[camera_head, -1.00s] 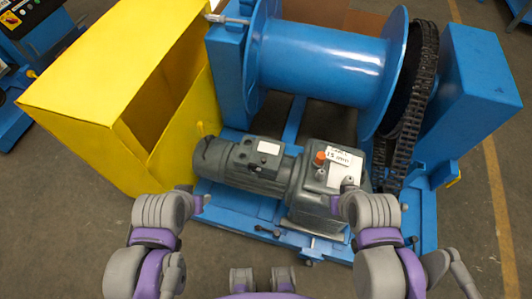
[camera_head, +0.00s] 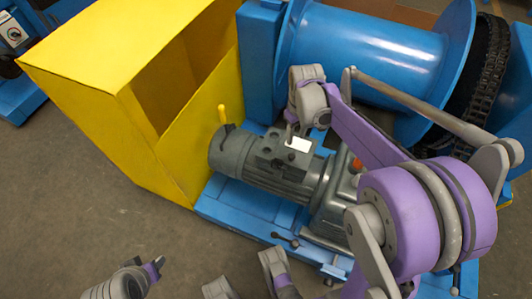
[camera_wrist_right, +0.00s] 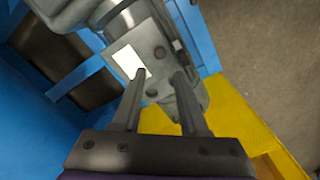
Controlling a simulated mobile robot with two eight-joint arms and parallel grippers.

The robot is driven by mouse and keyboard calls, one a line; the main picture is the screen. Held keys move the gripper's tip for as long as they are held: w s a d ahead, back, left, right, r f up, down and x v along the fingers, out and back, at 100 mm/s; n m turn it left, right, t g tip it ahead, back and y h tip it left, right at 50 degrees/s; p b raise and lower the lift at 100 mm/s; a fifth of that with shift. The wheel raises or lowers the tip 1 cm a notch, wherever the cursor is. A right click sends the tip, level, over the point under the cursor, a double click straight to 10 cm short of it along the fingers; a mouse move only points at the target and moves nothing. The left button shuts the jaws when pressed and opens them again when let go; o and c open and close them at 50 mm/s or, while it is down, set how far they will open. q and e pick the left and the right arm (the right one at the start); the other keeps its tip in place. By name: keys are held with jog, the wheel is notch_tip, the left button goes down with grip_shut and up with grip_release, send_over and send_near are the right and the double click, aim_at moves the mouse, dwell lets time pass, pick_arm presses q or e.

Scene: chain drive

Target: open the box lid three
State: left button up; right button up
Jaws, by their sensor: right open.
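A grey motor (camera_head: 265,178) lies on the blue frame, with a small terminal box (camera_head: 268,152) on top that carries a blank white label (camera_head: 299,145). This box also shows in the right wrist view (camera_wrist_right: 149,45). I see no lid marked three. My right gripper (camera_head: 290,133) is just above the box; in the right wrist view its two fingers (camera_wrist_right: 161,74) are apart with nothing held, one tip over the label's edge. I cannot tell whether they touch. My left gripper (camera_head: 156,265) is low at the left, over the floor, its jaws too small to judge.
A large yellow housing (camera_head: 95,60) with an open side stands left of the motor. A blue drum (camera_head: 365,50) and black chain (camera_head: 487,75) stand behind. The floor (camera_head: 90,200) at front left is clear.

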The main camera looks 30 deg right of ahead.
aim_at(292, 155)
jog(key=f+b, duration=0.1)
jog(key=f, duration=0.2)
jog(key=f+b, duration=0.1)
jog(key=f, duration=0.3)
jog(key=f+b, duration=0.1)
jog(key=f, duration=0.3)
jog(key=shift+w+f, duration=0.1)
jog(key=shift+w, duration=0.15)
grip_shut()
dwell(1.1)
